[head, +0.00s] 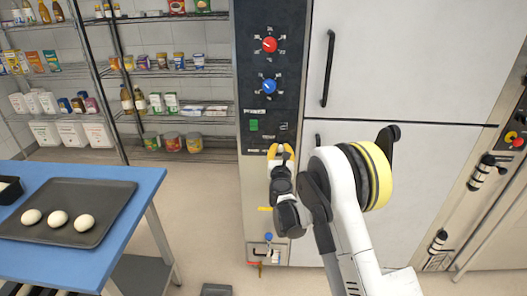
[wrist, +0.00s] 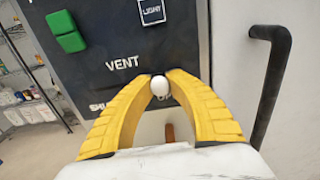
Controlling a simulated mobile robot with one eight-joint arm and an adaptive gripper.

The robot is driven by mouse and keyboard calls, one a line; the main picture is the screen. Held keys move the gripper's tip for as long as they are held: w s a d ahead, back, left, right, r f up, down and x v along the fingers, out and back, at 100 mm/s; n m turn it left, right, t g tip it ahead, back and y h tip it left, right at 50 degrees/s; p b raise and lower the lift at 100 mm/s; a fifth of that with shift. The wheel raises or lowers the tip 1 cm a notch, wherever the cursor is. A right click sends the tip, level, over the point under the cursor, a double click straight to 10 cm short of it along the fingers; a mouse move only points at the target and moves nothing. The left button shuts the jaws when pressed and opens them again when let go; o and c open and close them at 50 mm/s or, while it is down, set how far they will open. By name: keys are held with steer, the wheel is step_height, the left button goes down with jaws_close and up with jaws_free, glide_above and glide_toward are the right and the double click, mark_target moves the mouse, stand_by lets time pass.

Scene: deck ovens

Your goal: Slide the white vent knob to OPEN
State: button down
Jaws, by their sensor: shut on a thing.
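The white vent knob (wrist: 160,87) sits between the tips of my gripper (wrist: 160,82) in the wrist view, below the word VENT on the dark control panel (wrist: 95,30). My gripper's yellow fingers are shut on the knob. To the knob's left the start of a label reading "SHU" shows, partly covered by the left finger. The OPEN label and most of the slot are hidden behind the fingers. In the head view my gripper (head: 281,152) is at the lower edge of the panel, and the knob is too small there to make out clearly.
Above are a red dial (head: 269,44), a blue dial (head: 269,87) and a green button (wrist: 66,31). A black door handle (wrist: 268,80) stands right of my gripper. A blue table (head: 130,220) with a tray (head: 105,207) of dough is at left. Shelves stand behind.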

steer(key=shift+d, duration=0.85)
steer(key=c, duration=1.2)
jaws_free()
steer(key=shift+d, duration=0.15)
steer(key=s, duration=1.2)
steer(key=shift+a, duration=0.3)
